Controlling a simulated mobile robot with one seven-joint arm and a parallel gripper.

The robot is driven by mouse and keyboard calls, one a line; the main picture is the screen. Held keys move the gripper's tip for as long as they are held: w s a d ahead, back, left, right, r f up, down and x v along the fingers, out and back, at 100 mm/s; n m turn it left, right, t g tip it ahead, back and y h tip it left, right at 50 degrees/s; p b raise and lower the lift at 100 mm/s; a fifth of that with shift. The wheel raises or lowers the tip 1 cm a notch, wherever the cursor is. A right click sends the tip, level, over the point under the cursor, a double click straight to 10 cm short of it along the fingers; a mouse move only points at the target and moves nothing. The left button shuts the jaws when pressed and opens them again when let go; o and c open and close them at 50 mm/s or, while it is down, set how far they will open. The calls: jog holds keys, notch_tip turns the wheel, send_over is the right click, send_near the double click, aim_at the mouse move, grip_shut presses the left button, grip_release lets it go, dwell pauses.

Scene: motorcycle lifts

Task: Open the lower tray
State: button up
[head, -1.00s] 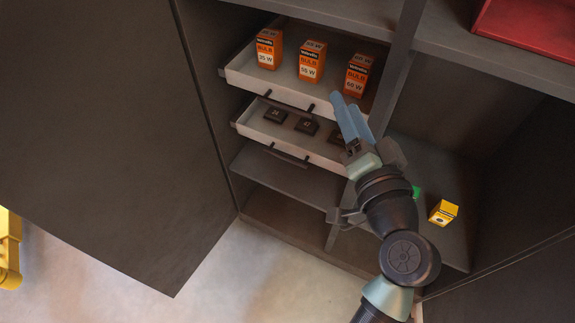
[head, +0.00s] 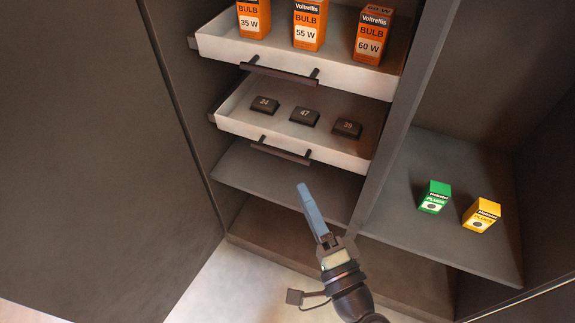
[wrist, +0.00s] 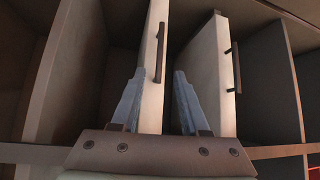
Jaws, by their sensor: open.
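The lower tray (head: 340,158) is a pale drawer with a dark bar handle (head: 280,152) on its front. It sticks part way out of the cabinet, and small dark numbered blocks (head: 304,116) lie in it. My gripper (head: 304,188) is open and empty, below and in front of the handle, apart from it. In the wrist view the picture is turned sideways. The lower tray's front (wrist: 151,95) and its handle (wrist: 160,52) appear beyond and between my two blue fingers (wrist: 160,72).
The upper tray (head: 345,77) with orange bulb boxes (head: 310,25) and its own handle (head: 279,73) is just above. A divider (head: 402,110) stands to the right, with green (head: 434,197) and yellow (head: 481,215) plug boxes beyond. A large door panel (head: 90,150) stands at left.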

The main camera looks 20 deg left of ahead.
jog(key=b+x, duration=0.1)
jog(key=x, duration=0.8)
jog(key=shift+b, duration=0.3)
grip_shut()
jog(key=shift+d, duration=0.1)
dwell(0.8)
